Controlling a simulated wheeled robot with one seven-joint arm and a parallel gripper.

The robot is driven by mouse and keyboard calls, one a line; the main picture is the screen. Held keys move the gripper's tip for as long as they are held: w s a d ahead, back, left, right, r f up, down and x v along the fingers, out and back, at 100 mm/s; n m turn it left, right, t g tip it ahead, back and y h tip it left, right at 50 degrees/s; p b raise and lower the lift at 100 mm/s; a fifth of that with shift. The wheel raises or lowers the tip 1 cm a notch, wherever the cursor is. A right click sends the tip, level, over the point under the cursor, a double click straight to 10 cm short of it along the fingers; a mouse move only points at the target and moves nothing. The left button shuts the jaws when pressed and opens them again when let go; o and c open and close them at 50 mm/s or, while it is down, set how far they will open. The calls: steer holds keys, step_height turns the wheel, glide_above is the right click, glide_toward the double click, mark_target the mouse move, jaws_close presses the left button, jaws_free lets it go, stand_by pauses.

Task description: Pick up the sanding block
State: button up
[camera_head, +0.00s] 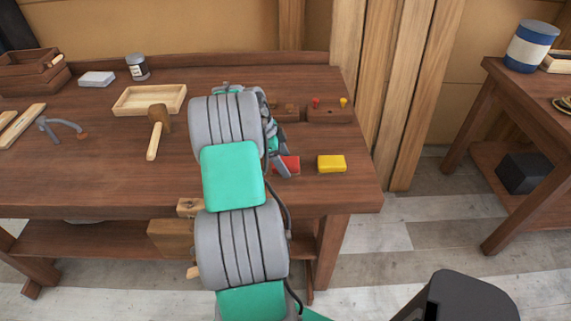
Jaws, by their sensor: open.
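A yellow block (331,164) lies flat near the right front of the workbench. A red block (291,164) lies just left of it, partly hidden by my gripper (280,165). A pale grey block (97,79) lies at the back left. I cannot tell for certain which of these is the sanding block. My gripper is open, low over the bench beside the red block, and mostly hidden behind my own arm. I cannot tell whether it touches the red block.
The workbench (100,180) also holds a mallet (158,125), a shallow wooden tray (150,100), a jar (138,67) and a wooden rack (329,114) with red and yellow tops. The bench's right edge is close to the yellow block. A side table (495,75) stands at right.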

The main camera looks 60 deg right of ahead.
steer(key=c, duration=1.5)
steer(key=shift+r, duration=0.1)
steer(key=shift+w+r+b, duration=0.1)
steer(key=shift+r+b, duration=0.3)
steer(key=shift+r, duration=0.2)
steer(key=a+r+b, duration=0.1)
steer(key=a+r, duration=0.6)
steer(key=a, duration=0.2)
steer(key=a+r+b, duration=0.1)
steer(key=a+r, duration=0.3)
steer(key=a, duration=0.1)
steer(key=shift+w+r+b, duration=0.25)
steer(key=shift+r+b, duration=0.1)
